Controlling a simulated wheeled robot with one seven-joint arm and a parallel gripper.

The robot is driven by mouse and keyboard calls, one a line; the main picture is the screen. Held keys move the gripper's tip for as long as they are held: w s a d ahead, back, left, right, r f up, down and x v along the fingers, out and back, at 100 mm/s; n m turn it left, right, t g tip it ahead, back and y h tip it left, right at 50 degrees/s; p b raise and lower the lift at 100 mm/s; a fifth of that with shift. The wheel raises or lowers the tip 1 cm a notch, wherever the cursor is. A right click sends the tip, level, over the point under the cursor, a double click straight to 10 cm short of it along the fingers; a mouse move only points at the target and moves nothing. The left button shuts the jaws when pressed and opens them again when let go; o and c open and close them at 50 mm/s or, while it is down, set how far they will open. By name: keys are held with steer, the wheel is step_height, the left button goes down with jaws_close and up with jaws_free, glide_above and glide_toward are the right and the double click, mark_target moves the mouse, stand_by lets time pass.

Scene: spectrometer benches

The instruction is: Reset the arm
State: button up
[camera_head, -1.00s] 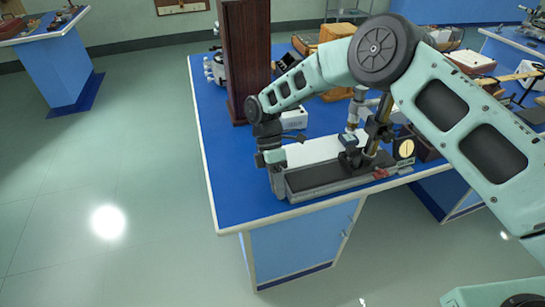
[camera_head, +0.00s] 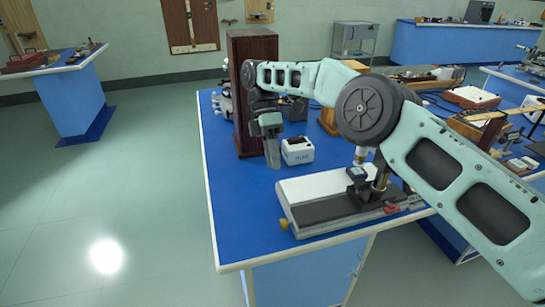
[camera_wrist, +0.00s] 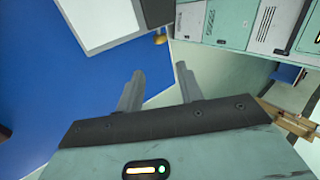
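My gripper (camera_head: 272,158) hangs with its fingers pointing down over the blue bench (camera_head: 235,215), in front of the tall dark brown cabinet (camera_head: 253,80) and left of a small white box (camera_head: 297,151). In the wrist view my gripper (camera_wrist: 158,82) has its two grey fingers well apart with nothing between them. Blue bench top and floor show past the fingertips. My arm reaches in from the right of the head view over the bench.
A low instrument with a pale top (camera_head: 315,188) and a brass knob stands near the bench's front edge, below my arm. Wooden and metal apparatus crowds the bench's right side. The bench's front left is bare. Open floor (camera_head: 140,180) lies to the left.

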steer(key=shift+r, duration=0.15)
steer(key=s+a+r+m+t+y, duration=0.1)
steer(key=s+r+m+t, duration=0.1)
steer(key=s+r, duration=0.4)
steer(key=s+a+r+m+t, duration=0.1)
steer(key=s+r+m, duration=0.25)
steer(key=s, duration=0.35)
steer(key=s+d+f+m+t, duration=0.1)
steer(key=s+d+m, duration=0.3)
steer(key=s+d, duration=0.4)
steer(key=s+d+f+m+t+y, duration=0.1)
steer(key=s+d+m, duration=0.3)
steer(key=s+d, duration=0.4)
steer(key=s+t, duration=0.1)
steer(key=s, duration=0.4)
steer(key=shift+f+t, duration=0.3)
steer(key=shift+f, duration=0.05)
